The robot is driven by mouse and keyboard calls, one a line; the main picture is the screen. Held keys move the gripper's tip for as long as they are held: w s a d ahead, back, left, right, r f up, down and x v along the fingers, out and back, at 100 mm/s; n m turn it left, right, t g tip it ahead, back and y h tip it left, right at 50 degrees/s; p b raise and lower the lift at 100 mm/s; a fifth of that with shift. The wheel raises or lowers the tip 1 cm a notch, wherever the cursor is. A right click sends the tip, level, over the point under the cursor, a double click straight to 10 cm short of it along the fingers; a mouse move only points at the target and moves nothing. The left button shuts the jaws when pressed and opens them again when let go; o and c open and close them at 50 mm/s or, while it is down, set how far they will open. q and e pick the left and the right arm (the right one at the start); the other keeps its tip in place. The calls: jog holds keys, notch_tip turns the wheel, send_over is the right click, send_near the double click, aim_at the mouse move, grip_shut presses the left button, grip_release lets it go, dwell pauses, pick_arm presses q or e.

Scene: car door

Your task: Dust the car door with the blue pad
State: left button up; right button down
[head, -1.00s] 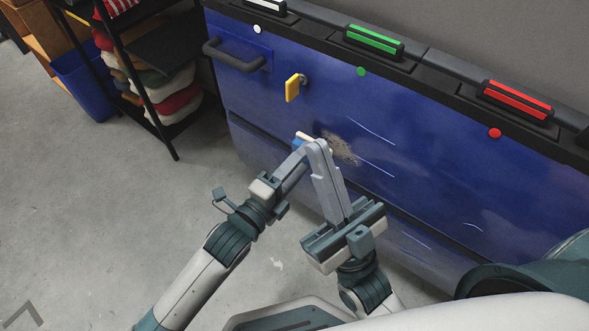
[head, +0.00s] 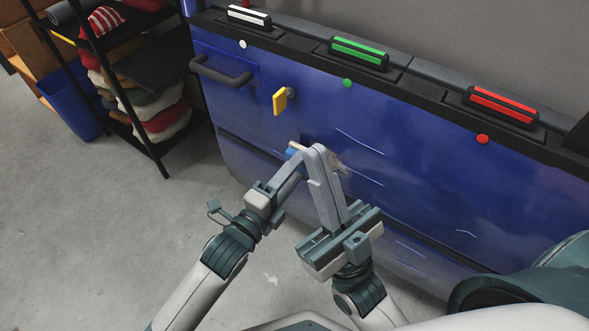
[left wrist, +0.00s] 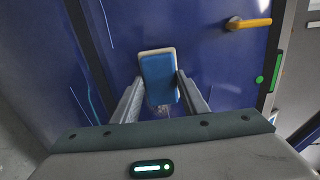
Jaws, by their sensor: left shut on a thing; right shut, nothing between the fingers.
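The blue car door (head: 420,185) fills the right of the head view, with pale scratches and a brown-grey dust patch (head: 338,160) partly hidden behind my right fingers. My left gripper (head: 297,163) is shut on the blue pad (head: 290,152), which has a cream backing. The pad also shows between the fingers in the left wrist view (left wrist: 160,80), in front of the door; whether it touches the door I cannot tell. My right gripper (head: 316,151) is shut and empty, its fingers pointing up beside the left fingertips and overlapping the patch in view.
A yellow handle (head: 280,102) sticks out of the door above the pad. A dark grab handle (head: 220,74) is further left. White, green (head: 359,52) and red bars line the top edge. A shelf with folded cloths (head: 155,105) and a blue bin stand left. The floor is clear.

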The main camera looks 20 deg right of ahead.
pick_arm(q)
jog(key=shift+x, duration=1.45)
dwell(0.4)
jog(key=shift+d, duration=0.1)
jog(key=shift+s+d+r+p, duration=0.15)
jog(key=shift+s+d+p, duration=0.45)
jog(key=shift+s+p, duration=0.25)
jog(key=shift+s+d, duration=0.45)
jog(key=shift+s, duration=0.2)
jog(key=shift+s+d+p, duration=0.1)
jog(key=shift+p, duration=0.2)
jog(key=shift+s+d+p, duration=0.4)
jog(key=shift+s+d, duration=0.15)
jog(key=shift+s, duration=0.05)
jog(key=shift+s+d, duration=0.6)
jog(key=shift+s, duration=0.05)
